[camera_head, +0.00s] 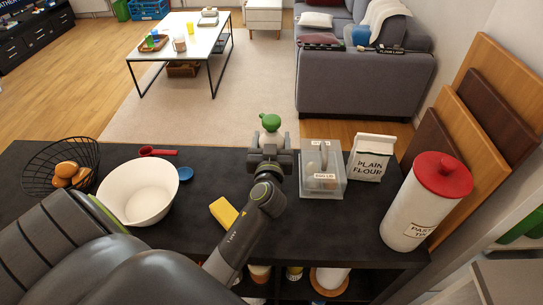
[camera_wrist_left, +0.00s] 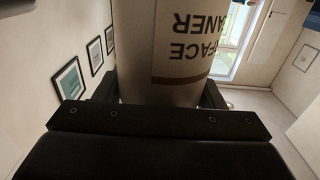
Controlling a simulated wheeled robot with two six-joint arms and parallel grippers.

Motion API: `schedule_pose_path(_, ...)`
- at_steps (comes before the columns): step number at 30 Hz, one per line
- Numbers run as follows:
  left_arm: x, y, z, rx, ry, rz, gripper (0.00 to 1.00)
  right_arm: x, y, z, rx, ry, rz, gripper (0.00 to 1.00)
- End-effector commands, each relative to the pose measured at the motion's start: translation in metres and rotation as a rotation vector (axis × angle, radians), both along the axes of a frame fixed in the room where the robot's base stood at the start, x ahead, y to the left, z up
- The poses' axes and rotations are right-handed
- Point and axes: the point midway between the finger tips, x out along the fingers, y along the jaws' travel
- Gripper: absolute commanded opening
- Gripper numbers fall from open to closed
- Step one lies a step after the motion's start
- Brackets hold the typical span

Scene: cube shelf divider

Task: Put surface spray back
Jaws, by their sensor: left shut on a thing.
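The surface spray (camera_head: 270,123) is a white bottle with a green spray head. My left gripper (camera_head: 270,143) is shut around its body and holds it upright near the far edge of the dark shelf top (camera_head: 225,168). The arm hides the lower part of the bottle, so I cannot tell if it touches the top. In the left wrist view, the bottle (camera_wrist_left: 172,50) fills the space between the fingers, with its "surface cleaner" label upside down. My right gripper is not in view.
A clear box (camera_head: 322,182), a flour bag (camera_head: 370,160) and a red-lidded pasta jar (camera_head: 415,208) stand to the right. A white bowl (camera_head: 140,190), an egg basket (camera_head: 45,172) and a yellow sponge (camera_head: 224,212) are left. Several items sit in compartments below the front edge.

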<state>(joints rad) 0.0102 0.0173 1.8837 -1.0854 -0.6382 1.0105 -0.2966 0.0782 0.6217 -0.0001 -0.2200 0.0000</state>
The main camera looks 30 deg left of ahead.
Motion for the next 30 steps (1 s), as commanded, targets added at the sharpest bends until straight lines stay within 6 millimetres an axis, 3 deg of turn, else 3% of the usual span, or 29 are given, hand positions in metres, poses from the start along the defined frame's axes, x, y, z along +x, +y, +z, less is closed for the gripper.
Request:
schedule_pose_path(12, 0.0, 0.0, -0.041, 0.002, -0.003, -0.002, 0.0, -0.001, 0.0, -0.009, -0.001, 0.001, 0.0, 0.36)
schedule_pose_path(24, 0.001, 0.0, -0.045, 0.001, -0.006, -0.001, 0.0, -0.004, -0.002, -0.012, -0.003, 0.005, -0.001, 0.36)
schedule_pose_path(25, 0.0, 0.0, -0.047, 0.0, -0.002, 0.0, 0.65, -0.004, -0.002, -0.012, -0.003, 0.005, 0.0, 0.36)
schedule_pose_path(30, 0.0, 0.0, -0.046, 0.0, -0.001, 0.0, 0.85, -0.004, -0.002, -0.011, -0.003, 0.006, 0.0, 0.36)
